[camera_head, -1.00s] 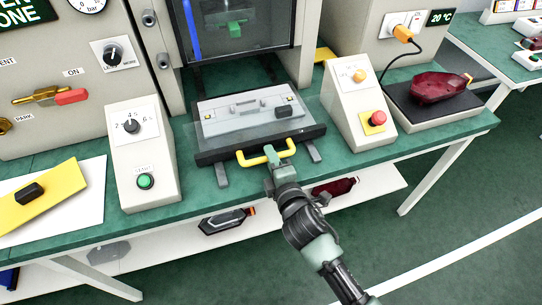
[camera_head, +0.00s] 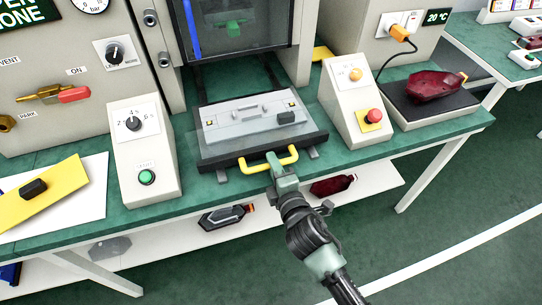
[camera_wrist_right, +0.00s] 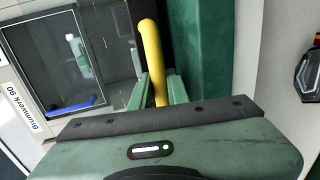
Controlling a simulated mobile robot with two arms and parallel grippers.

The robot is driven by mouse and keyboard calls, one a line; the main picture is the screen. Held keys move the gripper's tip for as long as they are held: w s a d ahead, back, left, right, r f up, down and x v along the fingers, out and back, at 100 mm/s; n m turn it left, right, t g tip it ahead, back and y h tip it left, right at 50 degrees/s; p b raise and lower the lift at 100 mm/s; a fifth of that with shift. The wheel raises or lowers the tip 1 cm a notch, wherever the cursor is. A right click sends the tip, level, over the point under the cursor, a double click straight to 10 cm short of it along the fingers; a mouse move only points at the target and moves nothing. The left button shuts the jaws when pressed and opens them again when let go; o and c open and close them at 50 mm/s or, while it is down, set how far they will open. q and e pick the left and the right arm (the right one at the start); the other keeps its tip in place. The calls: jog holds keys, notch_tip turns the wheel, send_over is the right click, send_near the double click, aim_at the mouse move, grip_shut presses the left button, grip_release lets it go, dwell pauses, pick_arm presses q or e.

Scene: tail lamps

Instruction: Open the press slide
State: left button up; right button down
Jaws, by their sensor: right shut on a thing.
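The press slide (camera_head: 222,160) is a dark tray carrying a grey fixture plate (camera_head: 225,130). It stands out in front of the press opening, on rails, near the front edge of the bench. A yellow bow handle (camera_head: 250,168) is on its front. My right gripper (camera_head: 274,160) is shut on the middle of this handle. The right wrist view shows the yellow handle (camera_wrist_right: 152,50) between the green fingers (camera_wrist_right: 160,90). My left gripper is in neither view.
A start-button console (camera_head: 144,155) stands left of the slide, and a console with a red button (camera_head: 375,116) stands right. The press window (camera_head: 235,25) is behind. A red lamp (camera_head: 435,86) lies on a dark pad at the right. A shelf (camera_head: 270,215) runs below the bench.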

jog(key=shift+v, duration=1.15)
jog(key=c, duration=1.7)
grip_release()
jog(key=shift+w+f, duration=0.1)
jog(key=shift+f, duration=0.1)
jog(key=shift+o, duration=0.3)
jog(key=shift+w+a+f, duration=0.1)
jog(key=shift+w+f, duration=0.05)
jog(key=shift+w, duration=0.15)
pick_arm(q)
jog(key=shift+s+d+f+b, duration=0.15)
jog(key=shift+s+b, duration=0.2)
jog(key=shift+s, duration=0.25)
pick_arm(e)
jog(key=v, duration=0.8)
jog(key=shift+w, duration=0.1)
